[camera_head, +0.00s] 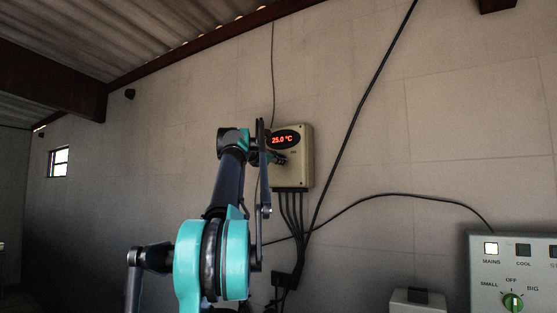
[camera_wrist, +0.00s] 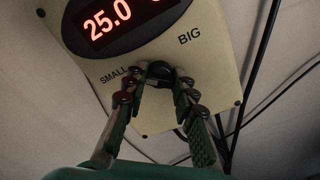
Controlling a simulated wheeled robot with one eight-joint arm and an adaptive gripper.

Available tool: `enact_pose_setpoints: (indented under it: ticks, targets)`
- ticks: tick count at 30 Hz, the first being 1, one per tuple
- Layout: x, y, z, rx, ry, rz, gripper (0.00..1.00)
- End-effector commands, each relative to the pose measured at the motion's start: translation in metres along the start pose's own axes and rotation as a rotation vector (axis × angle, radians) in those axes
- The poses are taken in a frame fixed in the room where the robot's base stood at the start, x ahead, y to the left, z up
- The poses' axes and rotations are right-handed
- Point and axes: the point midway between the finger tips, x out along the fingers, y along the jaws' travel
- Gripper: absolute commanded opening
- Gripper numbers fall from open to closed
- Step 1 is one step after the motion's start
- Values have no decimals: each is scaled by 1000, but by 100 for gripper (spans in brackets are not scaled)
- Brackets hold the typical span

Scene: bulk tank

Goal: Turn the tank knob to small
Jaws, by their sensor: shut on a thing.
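The beige tank control box (camera_head: 298,170) hangs on the wall in the head view, with a red 25.0 °C display (camera_head: 283,140). In the wrist view the box face (camera_wrist: 220,75) carries the word SMALL at the left and BIG at the right. The dark tank knob (camera_wrist: 159,69) sits between and below these words. My gripper (camera_wrist: 158,82) is shut on the knob, one finger on each side. The knob's pointer direction cannot be made out.
Several black cables (camera_head: 291,208) run down from the box. A grey panel (camera_head: 480,270) with a lit MAINS lamp and a green SMALL/OFF/BIG knob (camera_head: 512,302) stands at the lower right. A small pale box (camera_head: 405,305) is at the bottom. The wall between is mostly bare.

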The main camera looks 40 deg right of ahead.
Motion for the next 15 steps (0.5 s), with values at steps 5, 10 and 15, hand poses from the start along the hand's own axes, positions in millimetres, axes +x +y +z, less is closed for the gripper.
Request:
enact_pose_setpoints:
  ticks: [5,10,15]
  targets:
    - [0,-1,-1,-9,1,-2,0]
    - [0,-1,-1,-9,1,-2,0]
    - [0,-1,0,-9,1,-2,32]
